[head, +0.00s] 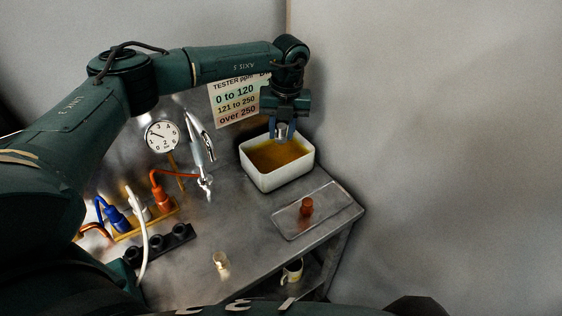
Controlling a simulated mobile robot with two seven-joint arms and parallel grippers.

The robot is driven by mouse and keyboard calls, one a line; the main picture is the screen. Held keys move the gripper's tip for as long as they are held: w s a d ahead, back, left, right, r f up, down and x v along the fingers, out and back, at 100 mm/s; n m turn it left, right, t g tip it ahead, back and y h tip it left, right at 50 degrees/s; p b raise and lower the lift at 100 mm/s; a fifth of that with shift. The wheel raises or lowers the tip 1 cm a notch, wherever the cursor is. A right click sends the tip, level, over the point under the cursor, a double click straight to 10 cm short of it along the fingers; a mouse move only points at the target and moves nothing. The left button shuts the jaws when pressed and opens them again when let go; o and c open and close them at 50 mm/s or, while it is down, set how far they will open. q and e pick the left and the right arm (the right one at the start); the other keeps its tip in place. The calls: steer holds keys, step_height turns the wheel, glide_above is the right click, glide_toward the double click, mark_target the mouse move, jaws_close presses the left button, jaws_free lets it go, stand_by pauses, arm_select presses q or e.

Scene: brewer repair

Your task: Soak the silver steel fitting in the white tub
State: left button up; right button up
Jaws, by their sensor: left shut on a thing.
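The white tub (272,181) stands near the back right of the metal table and holds amber-brown liquid (275,156). My left gripper (284,131) points down over the back part of the tub. It is shut on the silver steel fitting (282,134), a small grey piece mostly hidden by the fingers. The fitting is at or just above the liquid; I cannot tell whether it touches it. My right gripper is not in view.
A clear tray (335,211) with an orange-brown piece (306,207) lies in front of the tub. A dial gauge (162,136), a silver tap (204,160), a yellow rack (150,222) with coloured plugs and a black holder (170,240) stand left. A small pale cup (220,261) is in front.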

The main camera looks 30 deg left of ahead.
mark_target(281, 125)
arm_select(q)
steer(key=shift+r, duration=0.15)
steer(key=shift+r, duration=1.9)
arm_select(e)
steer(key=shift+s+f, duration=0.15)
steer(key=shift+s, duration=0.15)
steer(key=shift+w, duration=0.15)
